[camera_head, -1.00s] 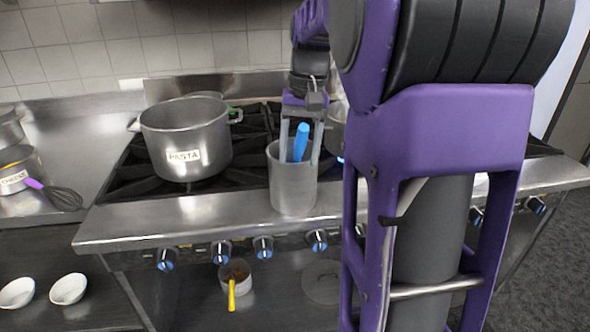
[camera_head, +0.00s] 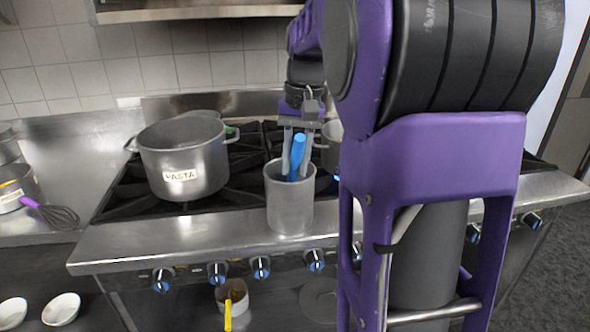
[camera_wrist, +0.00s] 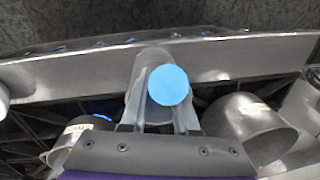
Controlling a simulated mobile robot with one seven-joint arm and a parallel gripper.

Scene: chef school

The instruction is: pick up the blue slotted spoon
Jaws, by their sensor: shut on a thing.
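The blue slotted spoon (camera_head: 296,155) stands with its blue handle up in a grey metal canister (camera_head: 289,207) on the front of the stove. Its slotted end is hidden inside the canister. My gripper (camera_head: 297,160) points down over the canister and is shut on the handle, with one finger on each side. In the wrist view the round blue end of the spoon handle (camera_wrist: 168,85) shows between my gripper's fingers (camera_wrist: 160,118), and the canister is beneath it.
A large pot labelled PASTA (camera_head: 184,160) stands left of the canister on the burners. Another pot (camera_head: 332,147) is partly hidden behind my arm. A whisk with a purple handle (camera_head: 52,214) lies on the left counter. Stove knobs (camera_head: 260,267) line the front edge.

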